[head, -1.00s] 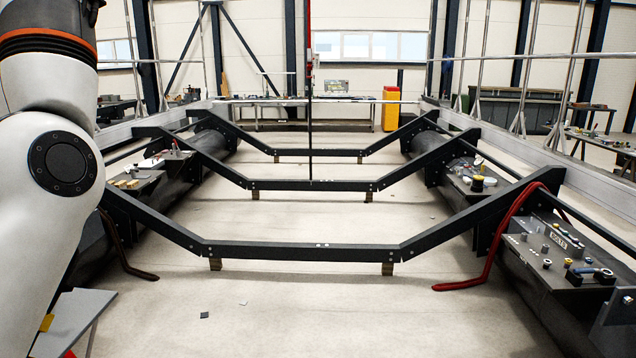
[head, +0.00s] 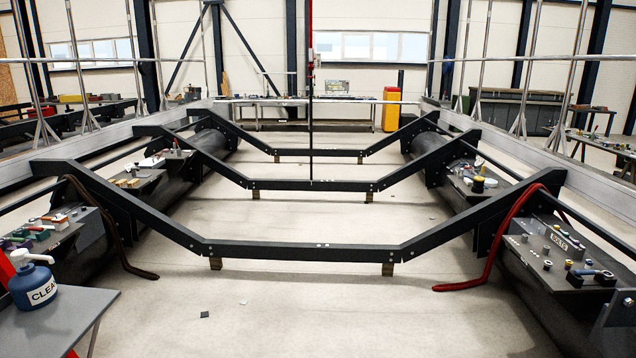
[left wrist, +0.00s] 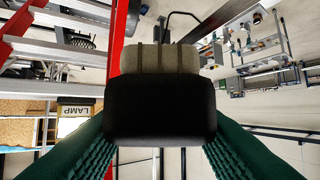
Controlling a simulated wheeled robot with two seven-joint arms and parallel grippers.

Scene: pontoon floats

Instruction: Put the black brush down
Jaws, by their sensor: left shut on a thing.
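The black brush (left wrist: 160,110) fills the middle of the left wrist view, with a pale, ribbed bristle part (left wrist: 158,68) beyond its black body. My left gripper (left wrist: 160,128) has green ribbed fingers on both sides of the brush and is shut on it. The brush is held in the air, and no surface touching it shows. Neither gripper is in the head view.
A grey table (head: 62,322) at the lower left carries a blue pump bottle (head: 34,282) labelled "CLEA". Black cross beams (head: 300,252) span between the floats. A red hose (head: 490,262) hangs at right. A red ladder (left wrist: 115,55) shows in the left wrist view.

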